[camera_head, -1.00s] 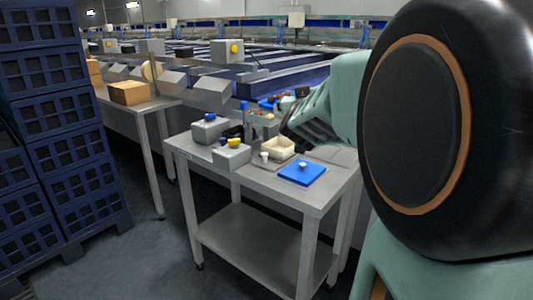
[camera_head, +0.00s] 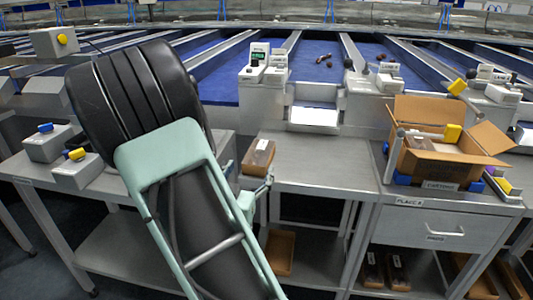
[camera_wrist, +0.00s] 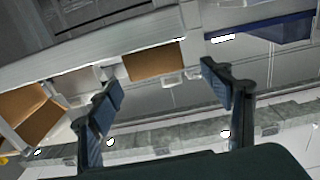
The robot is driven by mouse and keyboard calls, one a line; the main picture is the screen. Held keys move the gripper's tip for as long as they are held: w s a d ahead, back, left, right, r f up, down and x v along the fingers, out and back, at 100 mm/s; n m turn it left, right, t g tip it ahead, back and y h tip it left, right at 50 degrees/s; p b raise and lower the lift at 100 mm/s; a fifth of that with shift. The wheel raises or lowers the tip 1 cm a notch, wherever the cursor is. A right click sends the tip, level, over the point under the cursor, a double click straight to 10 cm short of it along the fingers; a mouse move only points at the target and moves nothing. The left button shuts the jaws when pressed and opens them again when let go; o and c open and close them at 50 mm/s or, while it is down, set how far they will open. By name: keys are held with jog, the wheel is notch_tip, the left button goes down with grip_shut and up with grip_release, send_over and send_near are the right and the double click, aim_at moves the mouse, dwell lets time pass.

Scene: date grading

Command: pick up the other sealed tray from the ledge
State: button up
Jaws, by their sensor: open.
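A brown tray with a clear-looking cover (camera_head: 258,157) lies at the left end of the middle steel bench in the head view. An open cardboard carton (camera_head: 440,167) stands on the bench to the right, with what looks like a covered tray inside. My gripper (camera_wrist: 162,92) shows in the wrist view with its two dark blue fingers spread and nothing held between them. A brown panel (camera_wrist: 155,61) appears beyond the fingers; I cannot tell what it belongs to. In the head view my arm hides most of the gripper, just left of the brown tray.
A scale-like device (camera_head: 260,62) and a white chute (camera_head: 314,115) stand behind the middle bench. Several dark packs (camera_head: 398,268) sit on the lower shelf at right. Grey boxes with knobs (camera_head: 78,172) stand on the left table. The middle bench top is mostly clear.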

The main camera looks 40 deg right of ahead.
aim_at(260, 150)
jog(key=x, duration=1)
jog(key=shift+d+r+b, duration=0.1)
jog(key=shift+d+b, duration=0.1)
jog(key=shift+b, duration=0.15)
jog(key=shift+s, duration=0.1)
jog(key=shift+c, duration=0.2)
jog(key=c, duration=1.3)
